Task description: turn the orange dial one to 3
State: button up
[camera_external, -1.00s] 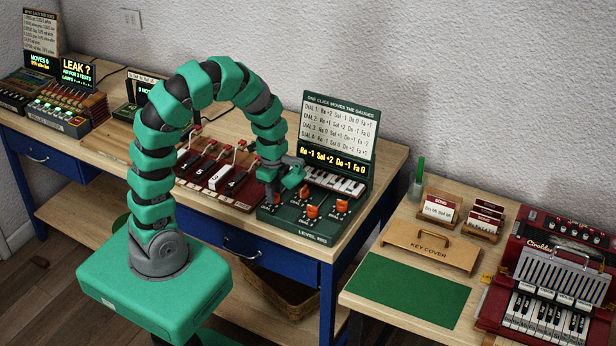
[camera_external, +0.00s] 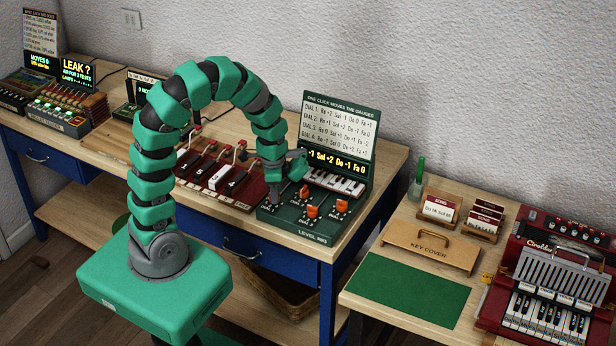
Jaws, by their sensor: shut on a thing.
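The green gauge panel (camera_external: 327,229) stands at the right end of the blue-legged bench, with small orange dials on its base. My gripper (camera_external: 275,199) points down at the front-left dial position and is shut there on dial one. The gripper hides that dial, so its pointer and number cannot be read. Three other orange dials are in view: one just right of the gripper (camera_external: 304,192), one at the front middle (camera_external: 312,211) and one at the right (camera_external: 342,205).
The panel's raised lid has a printed dial chart (camera_external: 340,131) and a yellow-lit readout (camera_external: 345,160), its left end covered by my arm. Small piano keys (camera_external: 335,182) lie below it. A red key unit (camera_external: 222,180) stands close on the left. A second table holds a key cover (camera_external: 430,248) and an accordion.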

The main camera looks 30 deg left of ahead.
jog(key=n, duration=0.5)
jog(key=shift+n, duration=0.3)
jog(key=n+p, duration=0.1)
jog(key=n, duration=0.3)
jog(key=shift+r, duration=0.1)
jog(key=n+p, duration=0.1)
jog(key=n, duration=0.4)
jog(key=shift+n, duration=0.4)
jog(key=n+p, duration=0.2)
jog(key=n, duration=0.2)
jog(key=shift+n, duration=0.3)
jog(key=o, duration=1)
jog(key=shift+c, duration=0.2)
notch_tip(320, 180, up, 14)
jog(key=shift+f, duration=0.2)
